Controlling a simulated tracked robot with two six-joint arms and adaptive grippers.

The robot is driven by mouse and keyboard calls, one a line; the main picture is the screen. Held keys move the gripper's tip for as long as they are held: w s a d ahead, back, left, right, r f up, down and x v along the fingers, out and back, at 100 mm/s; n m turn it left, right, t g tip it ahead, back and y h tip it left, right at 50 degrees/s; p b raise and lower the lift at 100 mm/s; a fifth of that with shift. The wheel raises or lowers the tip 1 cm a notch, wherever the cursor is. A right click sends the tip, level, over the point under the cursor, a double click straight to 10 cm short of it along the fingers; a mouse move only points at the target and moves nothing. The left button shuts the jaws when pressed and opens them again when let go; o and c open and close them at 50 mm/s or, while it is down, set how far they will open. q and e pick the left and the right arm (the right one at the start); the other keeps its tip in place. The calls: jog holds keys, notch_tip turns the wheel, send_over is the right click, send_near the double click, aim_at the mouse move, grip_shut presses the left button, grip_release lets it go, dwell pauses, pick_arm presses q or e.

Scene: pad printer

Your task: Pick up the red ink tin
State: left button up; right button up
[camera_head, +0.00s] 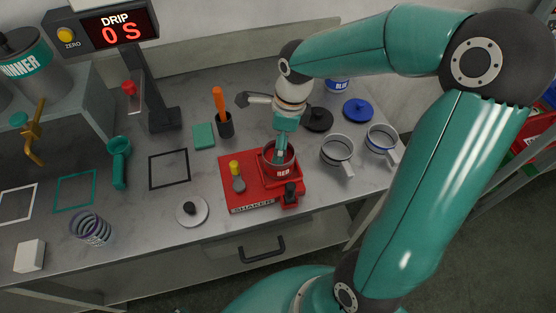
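The red ink tin (283,172) stands upright on the red shaker (238,205), near the middle of the table. Its label shows at the front. My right gripper (280,153) points down at the tin, with its fingertips at the tin's open top. The gripper covers part of the rim. I cannot tell whether the fingers grip the wall or are apart. My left gripper is not in view.
A black lid (318,119), a blue lid (357,111) and two handled cups (337,149) (381,139) stand to the right. A white disc with a black knob (192,211) lies at front left.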

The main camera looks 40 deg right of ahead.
jog(key=shift+a+f+p, duration=0.2)
jog(key=shift+f, duration=1.5)
jog(key=shift+a+f+p, duration=0.15)
jog(key=shift+a+f, duration=0.05)
jog(key=shift+f, duration=1.45)
jog(key=shift+c, duration=0.2)
jog(key=c, duration=1.3)
